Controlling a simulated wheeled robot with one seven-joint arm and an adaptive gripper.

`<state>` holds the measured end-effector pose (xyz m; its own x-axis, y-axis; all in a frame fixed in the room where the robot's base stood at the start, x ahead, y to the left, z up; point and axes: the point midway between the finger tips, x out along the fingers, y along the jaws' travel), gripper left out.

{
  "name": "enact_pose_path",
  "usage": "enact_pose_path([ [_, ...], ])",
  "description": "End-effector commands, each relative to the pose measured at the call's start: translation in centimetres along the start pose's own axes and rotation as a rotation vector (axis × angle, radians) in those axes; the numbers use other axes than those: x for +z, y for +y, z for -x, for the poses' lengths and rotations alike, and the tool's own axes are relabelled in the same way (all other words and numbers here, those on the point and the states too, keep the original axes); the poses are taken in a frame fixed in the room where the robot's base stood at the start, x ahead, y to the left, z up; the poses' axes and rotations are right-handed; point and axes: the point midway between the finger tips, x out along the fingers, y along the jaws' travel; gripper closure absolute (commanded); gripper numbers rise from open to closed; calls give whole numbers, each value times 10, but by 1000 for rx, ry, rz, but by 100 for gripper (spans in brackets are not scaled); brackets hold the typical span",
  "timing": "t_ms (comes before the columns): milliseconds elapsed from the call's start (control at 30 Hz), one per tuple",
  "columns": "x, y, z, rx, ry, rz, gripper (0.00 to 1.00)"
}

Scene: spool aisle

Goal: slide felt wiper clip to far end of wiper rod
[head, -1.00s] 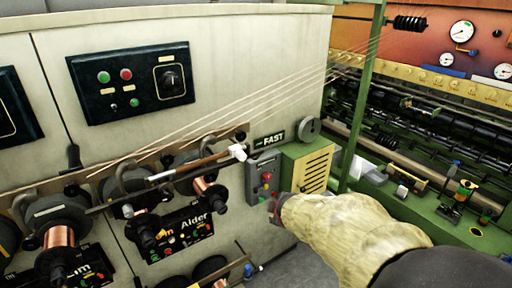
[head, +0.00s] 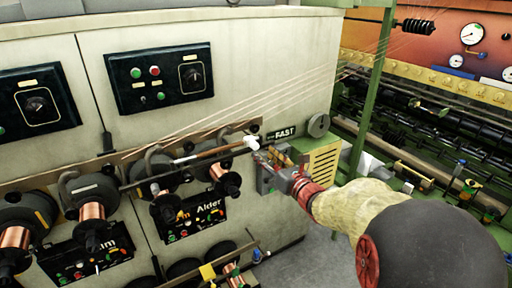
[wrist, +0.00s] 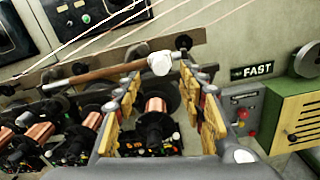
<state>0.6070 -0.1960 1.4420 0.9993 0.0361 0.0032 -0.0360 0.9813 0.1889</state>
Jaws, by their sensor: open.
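The wiper rod (head: 212,153) runs along the dark rail on the cabinet front, brown with a pale stretch toward its left. A white piece, apparently the felt wiper clip (head: 251,142), sits at the rod's right end. In the wrist view the clip (wrist: 160,63) shows as a rounded white lump on the brown rod (wrist: 108,73). My gripper (head: 273,157) is just below and right of the clip. Its yellow-padded fingers (wrist: 160,74) are open, and the clip appears between and beyond their tips. Contact cannot be told.
Copper wire spools (head: 93,225) hang below the rod at left. Thin wires slant up over the rod. A FAST label (head: 284,133) and a grey control box with a green, yellow-grilled cabinet (head: 322,163) stand close on the right.

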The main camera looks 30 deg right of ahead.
Motion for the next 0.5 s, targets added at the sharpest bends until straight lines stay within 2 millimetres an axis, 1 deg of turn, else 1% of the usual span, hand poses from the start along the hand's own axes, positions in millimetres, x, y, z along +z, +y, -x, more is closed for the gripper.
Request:
enact_pose_path([
  [300,0,1,-46,1,2,-5,60],
  [500,0,0,-65,-1,2,-5,60],
])
